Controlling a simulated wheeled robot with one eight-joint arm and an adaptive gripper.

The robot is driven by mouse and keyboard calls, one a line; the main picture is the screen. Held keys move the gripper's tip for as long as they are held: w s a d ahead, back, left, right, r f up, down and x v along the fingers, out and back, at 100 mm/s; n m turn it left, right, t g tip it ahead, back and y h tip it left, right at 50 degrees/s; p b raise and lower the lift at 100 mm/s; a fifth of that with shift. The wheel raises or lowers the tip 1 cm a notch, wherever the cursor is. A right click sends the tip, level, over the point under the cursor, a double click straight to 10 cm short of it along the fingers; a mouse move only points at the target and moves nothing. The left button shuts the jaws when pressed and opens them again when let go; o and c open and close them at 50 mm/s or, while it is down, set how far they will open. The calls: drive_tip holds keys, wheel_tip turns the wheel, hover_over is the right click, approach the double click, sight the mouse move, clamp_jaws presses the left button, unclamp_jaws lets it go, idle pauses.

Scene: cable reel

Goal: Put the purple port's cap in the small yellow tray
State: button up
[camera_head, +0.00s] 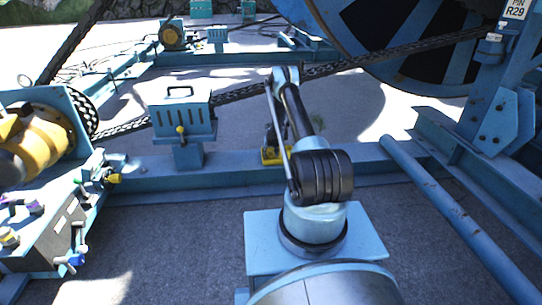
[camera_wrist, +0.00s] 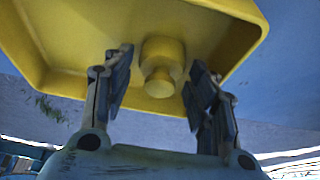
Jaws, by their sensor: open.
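The small yellow tray (camera_head: 268,160) sits on the blue frame beam beyond my arm, partly hidden by it. In the wrist view the tray (camera_wrist: 60,82) fills the upper part, and a yellow stepped cap (camera_wrist: 160,68) is inside it. My gripper (camera_wrist: 160,72) is open, with one finger on each side of the cap and a visible gap at both sides. In the head view my gripper (camera_head: 273,140) is at the tray, small and partly hidden. The purple port (camera_head: 35,207) is on the blue block at left; its details are too small to tell.
A blue box with a handle (camera_head: 182,110) stands on the beam left of the tray. A yellow motor (camera_head: 35,145) and a yellow fitting (camera_head: 112,179) are at left. A large reel (camera_head: 400,40) is behind, and a blue pipe (camera_head: 450,210) runs at right.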

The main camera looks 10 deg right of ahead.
drive_tip(key=v, duration=3.6)
drive_tip(key=s+r+g, duration=0.1)
drive_tip(key=s+r, duration=1.8)
drive_tip(key=s, duration=0.9)
drive_tip(key=s+r, duration=0.2)
drive_tip(key=s, duration=0.9)
drive_tip(key=s+f, duration=0.3)
drive_tip(key=s, duration=0.7)
drive_tip(key=s+d+f+g, duration=0.1)
drive_tip(key=s+f, duration=0.3)
drive_tip(key=s, duration=0.5)
drive_tip(key=shift+s+d, duration=0.25)
drive_tip(key=shift+s, duration=0.15)
